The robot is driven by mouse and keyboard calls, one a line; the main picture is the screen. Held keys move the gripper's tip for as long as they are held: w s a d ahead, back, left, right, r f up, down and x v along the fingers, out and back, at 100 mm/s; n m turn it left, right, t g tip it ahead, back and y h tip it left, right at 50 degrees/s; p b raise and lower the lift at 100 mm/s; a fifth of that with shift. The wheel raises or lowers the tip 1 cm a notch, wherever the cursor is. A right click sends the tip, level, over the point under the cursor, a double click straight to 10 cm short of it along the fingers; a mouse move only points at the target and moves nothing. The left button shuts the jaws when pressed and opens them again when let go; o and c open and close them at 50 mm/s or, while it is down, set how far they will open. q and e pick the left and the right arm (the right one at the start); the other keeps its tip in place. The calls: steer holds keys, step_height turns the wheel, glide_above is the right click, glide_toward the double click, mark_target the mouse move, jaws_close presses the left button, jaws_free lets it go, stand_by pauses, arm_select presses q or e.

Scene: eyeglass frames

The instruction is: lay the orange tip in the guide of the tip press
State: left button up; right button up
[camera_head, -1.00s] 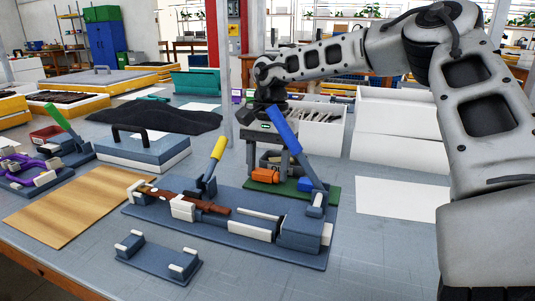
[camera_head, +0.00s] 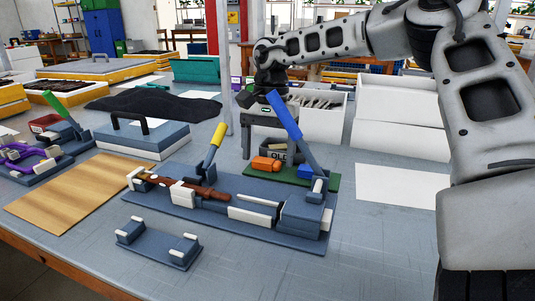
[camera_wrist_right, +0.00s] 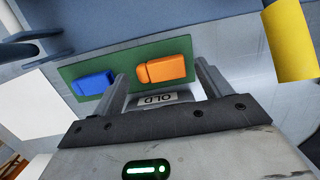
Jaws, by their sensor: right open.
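The orange tip (camera_head: 266,164) lies on a green mat behind the tip press. It also shows in the right wrist view (camera_wrist_right: 165,69). The tip press (camera_head: 215,222) is a long blue-grey fixture with white blocks, a yellow lever, a blue lever and a brown temple piece lying in it. The pale guide strip (camera_head: 258,207) lies right of the brown piece. My right gripper (camera_wrist_right: 162,72) is open above the mat, its fingers on either side of the orange tip, with gaps visible. The blue lever hides part of it in the head view. My left gripper is out of view.
A blue tip (camera_wrist_right: 92,83) lies beside the orange one on the green mat (camera_head: 333,183). A grey box marked OLD (camera_head: 283,153) stands behind it. The yellow lever (camera_head: 217,136) and blue lever (camera_head: 284,115) stand up nearby. A small blue-grey stand (camera_head: 158,244) is in front.

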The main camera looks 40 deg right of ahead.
arm_select(q)
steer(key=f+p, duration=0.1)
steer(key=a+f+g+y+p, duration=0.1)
steer(key=p, duration=0.1)
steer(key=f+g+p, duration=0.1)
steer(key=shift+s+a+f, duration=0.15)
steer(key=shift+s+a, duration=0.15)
arm_select(e)
step_height(320, 180, up, 15)
steer(key=d, duration=0.1)
steer(key=shift+w+d, duration=0.3)
steer(key=shift+w, duration=0.1)
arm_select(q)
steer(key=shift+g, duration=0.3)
